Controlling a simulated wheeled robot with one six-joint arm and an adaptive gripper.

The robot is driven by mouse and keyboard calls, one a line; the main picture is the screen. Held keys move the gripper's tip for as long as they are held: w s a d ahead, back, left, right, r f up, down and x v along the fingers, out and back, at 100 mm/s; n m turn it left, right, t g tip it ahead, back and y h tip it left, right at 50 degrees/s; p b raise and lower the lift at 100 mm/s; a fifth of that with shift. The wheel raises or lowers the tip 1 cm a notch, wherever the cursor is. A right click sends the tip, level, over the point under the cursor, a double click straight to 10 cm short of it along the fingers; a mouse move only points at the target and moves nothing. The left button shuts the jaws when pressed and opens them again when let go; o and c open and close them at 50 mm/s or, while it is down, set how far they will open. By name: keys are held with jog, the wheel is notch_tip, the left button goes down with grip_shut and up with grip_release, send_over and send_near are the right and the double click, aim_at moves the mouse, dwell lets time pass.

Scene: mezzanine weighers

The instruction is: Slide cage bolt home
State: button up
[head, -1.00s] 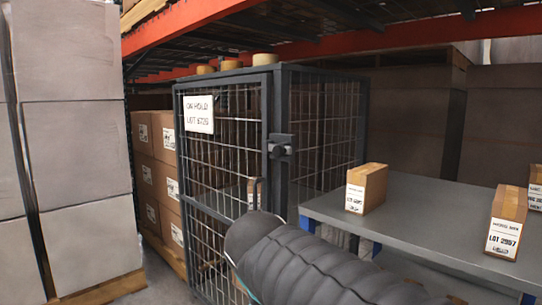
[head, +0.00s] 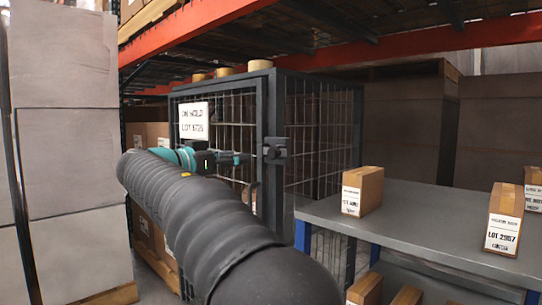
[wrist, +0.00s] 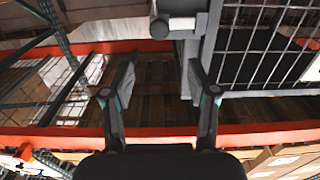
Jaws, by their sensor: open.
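The dark mesh cage (head: 262,95) stands in the middle of the head view, its door seemingly closed. The cage bolt (head: 276,150) is a dark block with a knob on the corner post. In the wrist view the bolt (wrist: 178,24) shows at the top, beyond my fingertips. My gripper (head: 243,159) is just left of the bolt in the head view, in front of the door. In the wrist view my gripper (wrist: 160,78) is open, with nothing between its fingers, and apart from the bolt. I cannot tell how far the bolt is slid.
A hold sign (head: 194,122) hangs on the door. Tape rolls (head: 259,65) sit on the cage. A grey bench (head: 420,222) with small cartons (head: 362,190) stands close on the right. Tall grey stacks (head: 70,120) stand at the left. An orange rack beam (head: 220,32) runs overhead.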

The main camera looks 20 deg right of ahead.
aim_at(271, 153)
jog(key=p+x, duration=0.1)
jog(key=x, duration=1.2)
jog(key=shift+d+f, duration=0.1)
jog(key=shift+d, duration=0.05)
